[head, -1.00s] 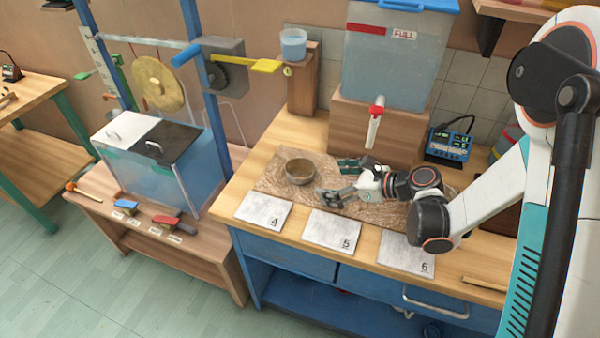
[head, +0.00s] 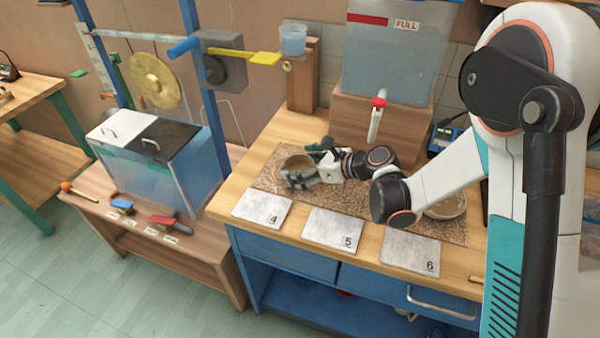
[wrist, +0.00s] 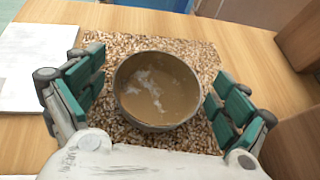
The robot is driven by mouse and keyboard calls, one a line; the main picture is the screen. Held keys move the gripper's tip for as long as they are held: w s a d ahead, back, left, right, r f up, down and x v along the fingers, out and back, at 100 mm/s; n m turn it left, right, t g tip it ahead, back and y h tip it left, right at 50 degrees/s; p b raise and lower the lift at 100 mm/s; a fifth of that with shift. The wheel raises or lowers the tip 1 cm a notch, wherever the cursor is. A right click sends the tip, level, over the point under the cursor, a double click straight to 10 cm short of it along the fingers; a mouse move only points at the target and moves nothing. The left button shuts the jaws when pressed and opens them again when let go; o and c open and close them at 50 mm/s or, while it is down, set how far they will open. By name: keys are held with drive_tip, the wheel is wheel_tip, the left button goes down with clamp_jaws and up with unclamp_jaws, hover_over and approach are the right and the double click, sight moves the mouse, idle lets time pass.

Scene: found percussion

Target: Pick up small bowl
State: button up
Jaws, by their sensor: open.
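The small bowl (head: 293,161) is round and brown with a grey rim, on the patterned mat (head: 262,180) at the left of the bench. In the wrist view the bowl (wrist: 155,92) shows pale streaks inside and lies between the two teal finger pads. My gripper (head: 309,164) is open around the bowl, one finger to each side. In the wrist view my gripper (wrist: 157,85) shows a gap between the bowl and each finger, wider on the left. In the head view the fingers and wrist hide part of the bowl.
A second bowl (head: 447,207) sits at the mat's right, partly behind my arm. Tiles numbered 4 (head: 262,209), 5 (head: 333,229) and 6 (head: 410,250) line the front edge. A clear tank (head: 397,65) on a wooden block (head: 375,125) stands behind, with a tap (head: 376,118).

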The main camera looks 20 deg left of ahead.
drive_tip(key=c, duration=1.2)
drive_tip(key=shift+r, duration=0.15)
